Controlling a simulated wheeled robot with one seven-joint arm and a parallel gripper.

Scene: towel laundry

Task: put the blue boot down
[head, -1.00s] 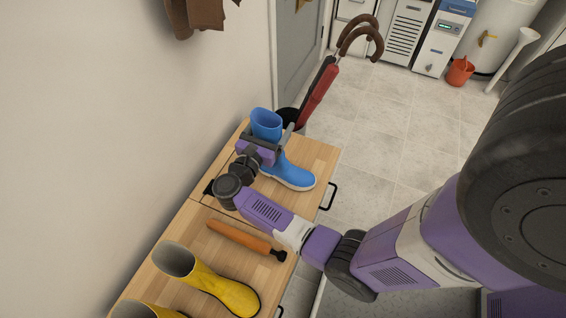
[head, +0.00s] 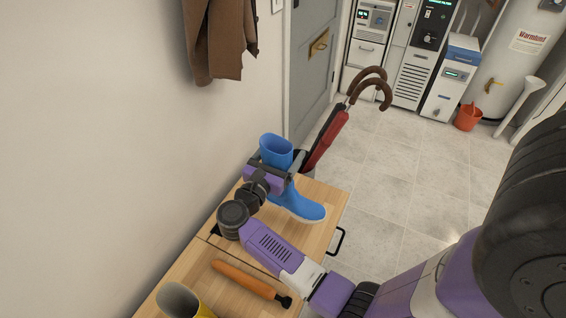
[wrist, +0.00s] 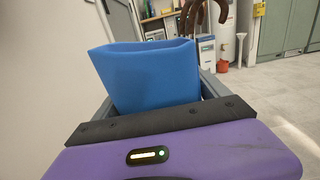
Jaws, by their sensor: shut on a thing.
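The blue boot (head: 300,206) is upright at the far end of the wooden cabinet top (head: 322,196), its toe pointing right. Its sole is at the wood surface; I cannot tell whether it bears its full weight there. My gripper (head: 279,167) is shut on the boot's shaft from the near side. In the wrist view the blue shaft (wrist: 150,75) stands between my gripper's fingers (wrist: 155,92), its open top just above them. The lower boot is hidden in that view.
An orange-handled tool (head: 247,281) and a yellow boot (head: 183,300) lie nearer on the cabinet. Umbrellas (head: 328,138) stand in a holder just beyond the blue boot. A brown coat (head: 222,40) hangs on the wall. The tiled floor at right is open.

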